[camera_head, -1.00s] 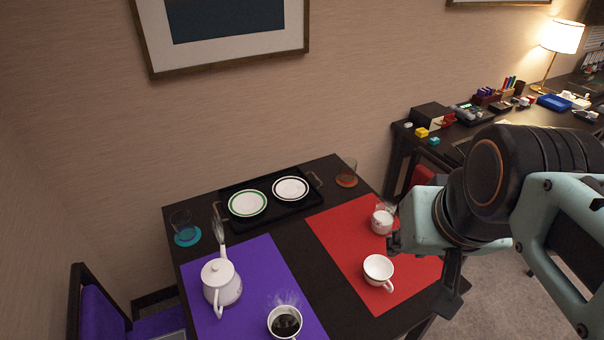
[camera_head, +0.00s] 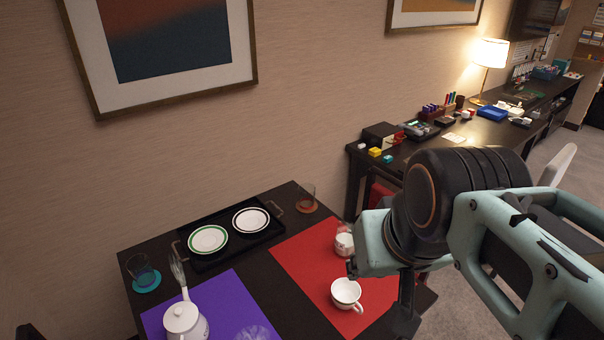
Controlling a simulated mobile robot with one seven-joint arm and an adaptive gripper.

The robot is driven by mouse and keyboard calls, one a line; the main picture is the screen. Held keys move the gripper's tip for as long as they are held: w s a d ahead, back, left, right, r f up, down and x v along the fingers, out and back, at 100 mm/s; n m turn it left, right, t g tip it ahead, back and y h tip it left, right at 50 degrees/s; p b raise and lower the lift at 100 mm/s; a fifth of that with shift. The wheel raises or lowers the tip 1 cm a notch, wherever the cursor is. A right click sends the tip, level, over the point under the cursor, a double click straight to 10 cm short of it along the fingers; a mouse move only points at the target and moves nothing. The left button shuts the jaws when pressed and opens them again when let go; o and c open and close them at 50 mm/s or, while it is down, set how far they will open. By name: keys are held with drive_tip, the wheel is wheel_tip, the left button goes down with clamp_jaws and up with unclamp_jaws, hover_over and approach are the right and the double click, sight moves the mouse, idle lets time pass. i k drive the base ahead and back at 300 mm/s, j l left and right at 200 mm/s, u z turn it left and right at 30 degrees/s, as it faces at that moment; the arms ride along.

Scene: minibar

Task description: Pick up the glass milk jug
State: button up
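The glass milk jug (camera_head: 344,242), small and clear with white milk inside, stands on the red placemat (camera_head: 306,262) near its back right edge. My wrist partly hides its right side. My gripper (camera_head: 380,291) points down over the right edge of the table, in front and to the right of the jug. Its two fingers look spread with nothing visible between them. The near finger is dark and seen side-on. I cannot tell its exact height above the table. The jug is apart from the fingers.
A white cup (camera_head: 346,293) stands on the red mat close to my gripper. A white teapot (camera_head: 184,321) stands on the purple mat (camera_head: 232,292). A black tray (camera_head: 228,244) holds two plates. Glasses stand on coasters at the back corners. A cluttered desk (camera_head: 400,160) is behind.

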sight(344, 243)
drive_tip(key=i+l+u, duration=0.15)
drive_tip(key=l, duration=0.25)
drive_tip(key=i+l+u, duration=0.2)
drive_tip(key=l, duration=0.2)
drive_tip(key=l+u, duration=0.15)
drive_tip(key=l, duration=0.25)
drive_tip(key=i+l+u, duration=0.2)
drive_tip(key=l, duration=0.2)
drive_tip(key=k+z, duration=0.1)
drive_tip(key=k, duration=0.3)
drive_tip(key=i+u, duration=0.1)
drive_tip(key=i, duration=0.2)
